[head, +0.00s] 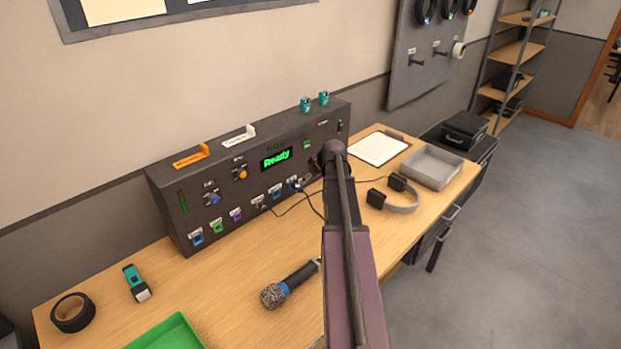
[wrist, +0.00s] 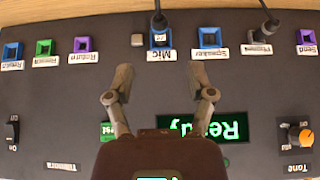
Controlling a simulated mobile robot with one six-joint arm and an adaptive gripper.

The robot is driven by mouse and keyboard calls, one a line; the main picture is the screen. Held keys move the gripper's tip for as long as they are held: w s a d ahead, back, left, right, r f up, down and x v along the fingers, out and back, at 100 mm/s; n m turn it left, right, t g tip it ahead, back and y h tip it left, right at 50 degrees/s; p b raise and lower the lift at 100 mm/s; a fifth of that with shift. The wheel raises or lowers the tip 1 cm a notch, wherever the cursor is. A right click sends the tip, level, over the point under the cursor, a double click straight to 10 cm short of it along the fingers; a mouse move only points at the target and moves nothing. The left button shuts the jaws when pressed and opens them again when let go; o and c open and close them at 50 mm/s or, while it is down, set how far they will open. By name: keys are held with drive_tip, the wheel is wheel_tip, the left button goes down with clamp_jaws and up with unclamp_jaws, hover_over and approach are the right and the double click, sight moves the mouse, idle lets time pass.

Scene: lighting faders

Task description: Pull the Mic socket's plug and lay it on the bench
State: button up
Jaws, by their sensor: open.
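The Mic socket (wrist: 167,42) is blue and set in the dark console face, with its label upside down in the wrist view. A dark plug (wrist: 158,19) with a black cable is seated in it. In the head view the Mic plug (head: 295,184) shows near the console's lower edge. My gripper (wrist: 161,78) is open and empty over the panel. In the wrist view the plug lies just beyond the gap between its fingers, apart from them. The wooden bench (head: 235,277) has bare surface in front of the console.
The empty Speaker socket (wrist: 209,40) is beside Mic; the Phones plug (wrist: 262,32) is beyond it. A microphone (head: 290,283), green tray (head: 168,333), headphones (head: 400,195) and grey tray (head: 431,166) lie on the bench. Cables droop before the console (head: 245,175).

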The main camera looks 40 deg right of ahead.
sight(302, 188)
drive_tip(key=shift+b+x, duration=3.6)
drive_tip(key=shift+x, duration=0.8)
drive_tip(key=shift+c, duration=0.2)
clamp_jaws()
drive_tip(key=shift+s, duration=0.3)
drive_tip(key=shift+s+d, duration=0.2)
drive_tip(key=shift+s, duration=1.85)
